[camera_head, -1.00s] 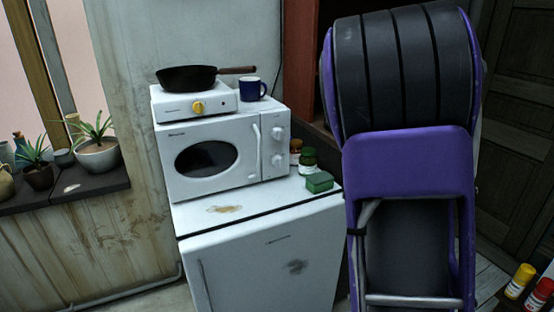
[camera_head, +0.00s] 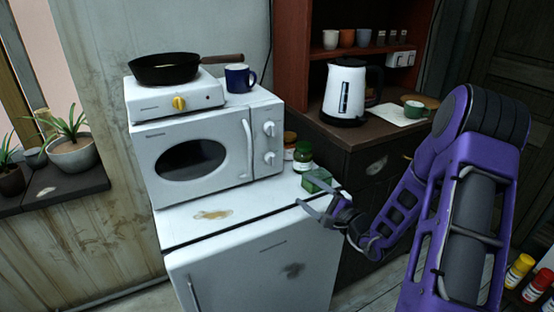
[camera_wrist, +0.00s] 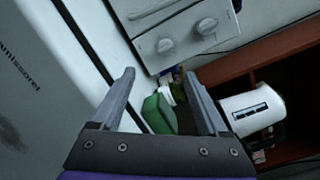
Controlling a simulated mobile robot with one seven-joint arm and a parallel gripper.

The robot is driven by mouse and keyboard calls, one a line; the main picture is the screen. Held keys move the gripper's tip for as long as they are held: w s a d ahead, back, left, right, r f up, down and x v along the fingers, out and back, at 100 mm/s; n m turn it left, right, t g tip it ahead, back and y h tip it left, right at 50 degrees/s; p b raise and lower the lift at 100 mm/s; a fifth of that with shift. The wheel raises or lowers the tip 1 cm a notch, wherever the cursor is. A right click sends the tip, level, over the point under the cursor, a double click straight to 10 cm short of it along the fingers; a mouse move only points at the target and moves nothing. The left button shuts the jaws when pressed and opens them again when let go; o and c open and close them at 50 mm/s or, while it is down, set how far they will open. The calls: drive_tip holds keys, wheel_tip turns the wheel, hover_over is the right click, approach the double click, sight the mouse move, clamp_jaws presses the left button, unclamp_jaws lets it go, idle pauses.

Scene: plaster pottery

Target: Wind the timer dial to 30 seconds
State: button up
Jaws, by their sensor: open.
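The white microwave (camera_head: 200,155) stands on the white fridge and has two round white dials on its right panel, an upper dial (camera_head: 269,128) and a lower dial (camera_head: 269,158). I cannot read their markings, so I cannot tell which is the timer. In the wrist view the lower dial (camera_wrist: 166,46) and upper dial (camera_wrist: 207,26) show beyond the fingertips. My gripper (camera_head: 303,192) is open and empty, near the fridge's right front edge, below and right of the dials and apart from them. Its two fingers also show in the wrist view (camera_wrist: 159,74).
A green box (camera_head: 317,181) and a green-lidded jar (camera_head: 303,157) stand right of the microwave, near my gripper. A hot plate (camera_head: 175,99) with a pan (camera_head: 165,69) and a blue mug (camera_head: 240,78) sit on top. A kettle (camera_head: 345,95) stands on the dark counter.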

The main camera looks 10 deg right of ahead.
sight(274, 161)
drive_tip(key=shift+w+d+r+m, duration=0.2)
drive_tip(key=shift+w+d+m, duration=0.1)
drive_tip(key=shift+w, duration=0.25)
drive_tip(key=x, duration=1.6)
drive_tip(key=shift+w+a+r, duration=0.1)
drive_tip(key=shift+w+r, duration=0.05)
drive_tip(key=shift+w, duration=0.25)
clamp_jaws()
